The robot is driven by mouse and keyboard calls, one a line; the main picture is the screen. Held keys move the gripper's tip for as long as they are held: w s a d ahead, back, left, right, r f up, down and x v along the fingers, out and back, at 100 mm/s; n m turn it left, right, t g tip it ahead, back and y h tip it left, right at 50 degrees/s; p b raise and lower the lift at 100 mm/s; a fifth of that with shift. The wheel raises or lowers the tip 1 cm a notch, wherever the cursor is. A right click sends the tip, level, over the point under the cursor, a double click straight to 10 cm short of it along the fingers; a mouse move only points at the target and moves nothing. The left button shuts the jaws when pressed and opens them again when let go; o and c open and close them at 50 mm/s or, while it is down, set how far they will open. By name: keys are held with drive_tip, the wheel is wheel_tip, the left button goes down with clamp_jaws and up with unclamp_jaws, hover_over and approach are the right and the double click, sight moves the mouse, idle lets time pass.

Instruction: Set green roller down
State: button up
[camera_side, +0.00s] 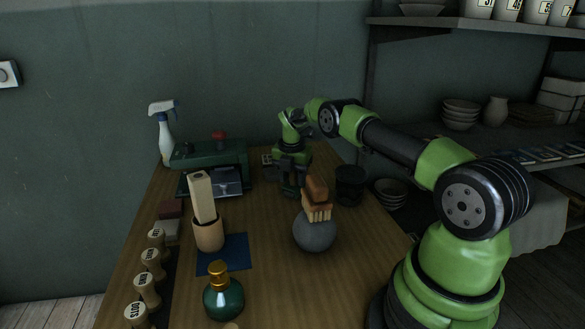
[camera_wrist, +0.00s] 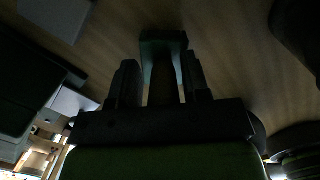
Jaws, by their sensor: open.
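My gripper (camera_side: 291,178) points down over the far part of the wooden table, right of the green machine. In the wrist view my gripper (camera_wrist: 160,72) is open, with a finger on either side of a dark green thing (camera_wrist: 163,42), which looks like the green roller. The roller's far end shows beyond the fingertips. Shadow hides whether the fingers touch it. In the side view the roller cannot be told apart from the dark gripper, and its contact with the table is unclear.
A green machine with a red knob (camera_side: 219,135) stands left of my gripper. A dark cup (camera_side: 350,183) is close on the right. A tan pot (camera_side: 208,236) and bottle (camera_side: 223,296) are nearer.

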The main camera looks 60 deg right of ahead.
sight(290, 187)
wheel_tip(290, 187, up, 13)
drive_tip(key=a, duration=0.2)
drive_tip(key=s+a+r+m+t, duration=0.35)
drive_tip(key=a+r+m, duration=0.55)
drive_tip(key=a+r, duration=0.4)
drive_tip(key=s+a+r+m+t+y, duration=0.1)
drive_tip(key=s+a+r+m+y, duration=0.1)
drive_tip(key=s+a+r+m, duration=0.55)
drive_tip(key=s+a+f+m+t, duration=0.1)
drive_tip(key=s+a+f+m, duration=0.1)
drive_tip(key=s+m, duration=0.2)
drive_tip(key=s+a+f+m+t+y, duration=0.1)
drive_tip(key=s+a+f+m, duration=0.2)
drive_tip(key=s, duration=0.7)
drive_tip(key=shift+a+f+m, duration=0.3)
drive_tip(key=shift+f+m, duration=0.05)
